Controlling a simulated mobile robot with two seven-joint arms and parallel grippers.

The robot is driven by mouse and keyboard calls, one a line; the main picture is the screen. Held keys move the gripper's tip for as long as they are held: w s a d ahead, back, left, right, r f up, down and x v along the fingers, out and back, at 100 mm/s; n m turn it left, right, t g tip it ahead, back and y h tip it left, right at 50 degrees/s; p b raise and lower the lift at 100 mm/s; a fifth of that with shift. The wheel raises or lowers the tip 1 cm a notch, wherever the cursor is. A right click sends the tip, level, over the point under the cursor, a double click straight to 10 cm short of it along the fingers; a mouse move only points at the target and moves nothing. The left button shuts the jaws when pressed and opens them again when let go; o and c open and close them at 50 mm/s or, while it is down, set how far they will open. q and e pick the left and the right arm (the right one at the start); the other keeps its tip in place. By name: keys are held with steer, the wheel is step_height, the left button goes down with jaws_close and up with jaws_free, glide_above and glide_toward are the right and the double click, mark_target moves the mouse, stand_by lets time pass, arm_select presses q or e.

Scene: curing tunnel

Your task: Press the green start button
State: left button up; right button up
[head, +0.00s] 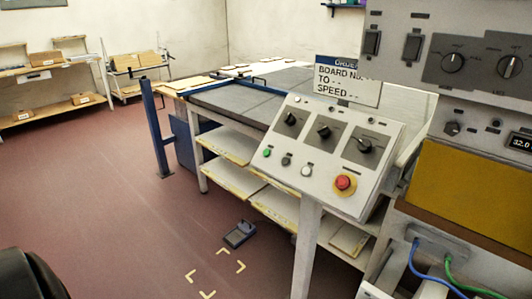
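The green start button (267,153) is a small round button at the lower left of the tilted control panel (325,182). Beside it on the panel are a grey button (286,161), a white button (306,171) and a large red mushroom button (344,183) on a yellow ring. Three black rotary knobs sit in a row above them. Neither gripper shows in the head view. Nothing covers the green button.
A post (308,250) carries the panel. Behind it stands a long table (240,105) with shelves below. A tall cabinet with a yellow panel (475,188) stands at the right. A blue-grey pedal (239,234) lies on the floor. Open floor lies at left.

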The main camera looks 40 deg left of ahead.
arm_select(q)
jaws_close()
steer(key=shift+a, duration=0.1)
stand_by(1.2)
